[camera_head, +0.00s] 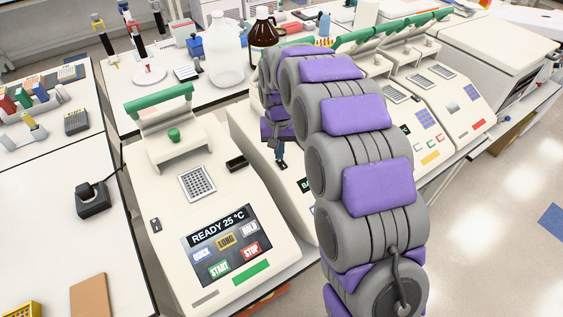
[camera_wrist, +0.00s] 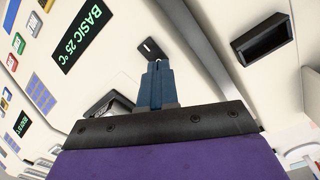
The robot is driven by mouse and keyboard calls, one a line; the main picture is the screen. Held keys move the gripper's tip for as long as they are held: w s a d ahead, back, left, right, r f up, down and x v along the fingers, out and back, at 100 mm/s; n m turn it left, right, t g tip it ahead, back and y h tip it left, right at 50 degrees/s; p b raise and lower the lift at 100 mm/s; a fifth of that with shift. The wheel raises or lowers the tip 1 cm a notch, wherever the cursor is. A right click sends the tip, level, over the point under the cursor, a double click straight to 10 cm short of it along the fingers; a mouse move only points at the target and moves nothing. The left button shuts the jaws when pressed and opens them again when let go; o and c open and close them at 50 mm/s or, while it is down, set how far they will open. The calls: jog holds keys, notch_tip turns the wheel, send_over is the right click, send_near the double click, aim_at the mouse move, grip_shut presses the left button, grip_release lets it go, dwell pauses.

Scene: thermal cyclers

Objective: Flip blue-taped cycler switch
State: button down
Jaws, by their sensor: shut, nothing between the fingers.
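The cycler reading BASIC 25 °C (camera_wrist: 82,40) fills the middle of the wrist view. In the head view my arm mostly hides it, with part of its display (camera_head: 305,185) showing. A small black switch plate (camera_wrist: 150,48) sits on its pale top. My gripper (camera_wrist: 157,66) has blue fingers, closed together and empty, with their tips at the plate's lower edge. I cannot tell whether they touch it. In the head view my gripper (camera_head: 280,162) points down over this cycler's left side. I cannot make out blue tape on any cycler.
The READY 25 °C cycler (camera_head: 222,228) with a green-topped handle stands left, across a narrow gap. Its black socket (camera_head: 237,162) also shows in the wrist view (camera_wrist: 263,40). More cyclers (camera_head: 440,95) stand right. A white jug (camera_head: 225,50) and brown bottle (camera_head: 263,30) stand behind.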

jog(key=shift+f, duration=0.85)
dwell(0.6)
jog(key=shift+r, duration=0.15)
jog(key=shift+r+p, duration=1.85)
jog(key=shift+r, duration=1.55)
